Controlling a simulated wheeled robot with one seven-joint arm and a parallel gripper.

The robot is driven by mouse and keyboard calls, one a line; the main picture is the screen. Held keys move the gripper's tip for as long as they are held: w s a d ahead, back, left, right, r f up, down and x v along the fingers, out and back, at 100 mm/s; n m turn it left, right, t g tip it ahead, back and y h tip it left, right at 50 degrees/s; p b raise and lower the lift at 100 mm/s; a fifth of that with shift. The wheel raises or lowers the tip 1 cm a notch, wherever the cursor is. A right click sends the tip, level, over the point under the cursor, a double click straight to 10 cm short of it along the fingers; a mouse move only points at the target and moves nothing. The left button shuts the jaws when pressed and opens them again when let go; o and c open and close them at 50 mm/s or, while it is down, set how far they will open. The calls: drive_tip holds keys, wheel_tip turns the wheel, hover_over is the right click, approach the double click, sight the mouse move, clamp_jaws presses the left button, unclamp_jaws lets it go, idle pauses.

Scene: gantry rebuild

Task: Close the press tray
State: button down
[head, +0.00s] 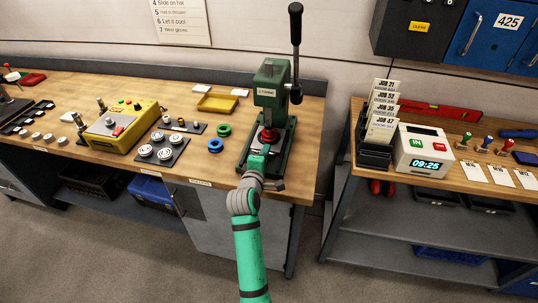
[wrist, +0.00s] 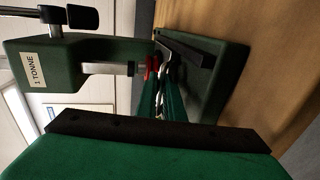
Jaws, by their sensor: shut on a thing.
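The green arbor press (head: 271,85) stands at the right end of the left bench, its black lever upright. Its body, marked "1 TONNE" (wrist: 38,70), shows sideways in the wrist view, with the dark green base (wrist: 222,70) to the right. A red part (head: 269,135) sits below the ram. My gripper (head: 259,152) reaches into the press from the front, just above its base. In the wrist view its green fingers (wrist: 162,92) are close together, shut on a narrow part at the press tray. My fingers and wrist hide most of the tray, so how far it sticks out is unclear.
Green and blue rings (head: 220,138), a yellow tray (head: 217,103) and a yellow fixture box (head: 118,125) lie left of the press. A gap separates this bench from the right bench, which holds a time clock (head: 423,150) and a card rack (head: 378,130).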

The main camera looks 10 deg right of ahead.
drive_tip(key=shift+w+d+r, duration=0.1)
drive_tip(key=c, duration=1.9)
unclamp_jaws()
drive_tip(key=shift+c, duration=0.2)
drive_tip(key=shift+o, duration=0.2)
drive_tip(key=shift+f, duration=0.2)
drive_tip(key=shift+s, duration=0.2)
drive_tip(key=v, duration=1)
drive_tip(key=shift+s+a+r, duration=0.25)
drive_tip(key=shift+r, duration=0.2)
drive_tip(key=shift+w, duration=0.1)
